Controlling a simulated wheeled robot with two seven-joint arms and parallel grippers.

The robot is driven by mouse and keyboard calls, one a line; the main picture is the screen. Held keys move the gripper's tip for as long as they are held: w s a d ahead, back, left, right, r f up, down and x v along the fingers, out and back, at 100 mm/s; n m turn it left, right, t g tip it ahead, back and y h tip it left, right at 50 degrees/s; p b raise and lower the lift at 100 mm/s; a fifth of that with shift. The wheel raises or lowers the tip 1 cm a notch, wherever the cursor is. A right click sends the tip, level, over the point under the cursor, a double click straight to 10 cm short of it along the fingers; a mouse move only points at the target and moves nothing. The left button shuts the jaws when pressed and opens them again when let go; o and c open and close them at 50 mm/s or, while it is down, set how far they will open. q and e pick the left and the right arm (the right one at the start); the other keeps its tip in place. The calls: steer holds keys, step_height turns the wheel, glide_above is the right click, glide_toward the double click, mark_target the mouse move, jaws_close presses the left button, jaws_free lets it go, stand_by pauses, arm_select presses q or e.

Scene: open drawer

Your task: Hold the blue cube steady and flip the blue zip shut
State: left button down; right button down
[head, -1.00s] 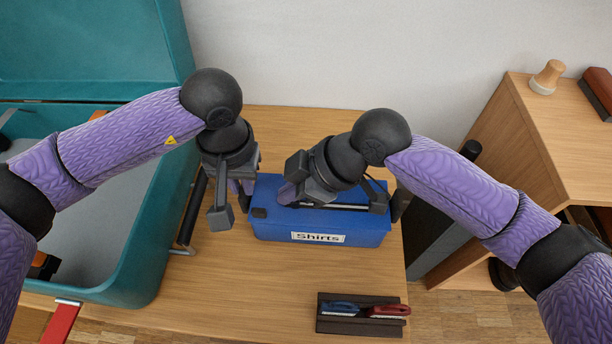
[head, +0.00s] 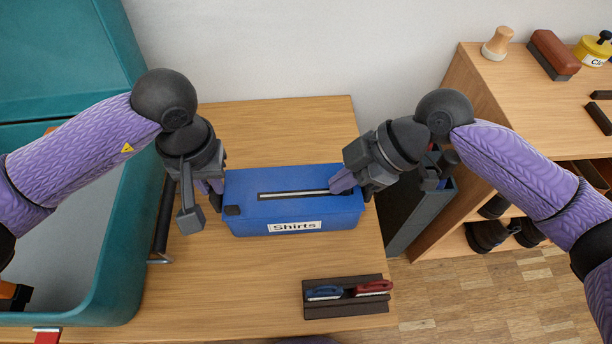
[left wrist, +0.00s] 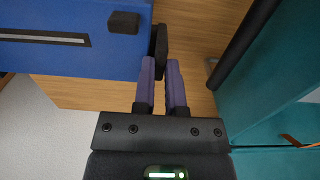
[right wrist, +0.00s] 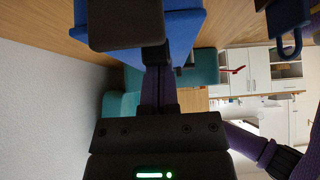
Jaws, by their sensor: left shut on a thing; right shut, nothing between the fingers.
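The blue cube (head: 250,212), a box-like case labelled "Shirts", sits on the wooden table. A long dark slot, which looks like its zip (head: 292,195), runs along its top; a pale strip shows in it. A small dark block sits at the top's left end and also shows in the left wrist view (left wrist: 123,22). My left gripper (head: 212,196) is shut on a dark tab (left wrist: 161,45) at the cube's left end. My right gripper (head: 340,186) is shut and empty at the slot's right end. Whether it touches the zip is hidden.
An open teal suitcase (head: 115,262) stands at the left. A dark holder (head: 343,308) with a blue and a red item lies in front of the cube. A wooden shelf unit (head: 470,105) stands at the right. Table space behind the cube is clear.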

steer(key=shift+d, duration=0.25)
steer(key=shift+d+r, duration=0.3)
steer(key=v, duration=0.9)
steer(key=shift+a+r, duration=0.1)
arm_select(q)
steer(key=c, duration=0.6)
jaws_free()
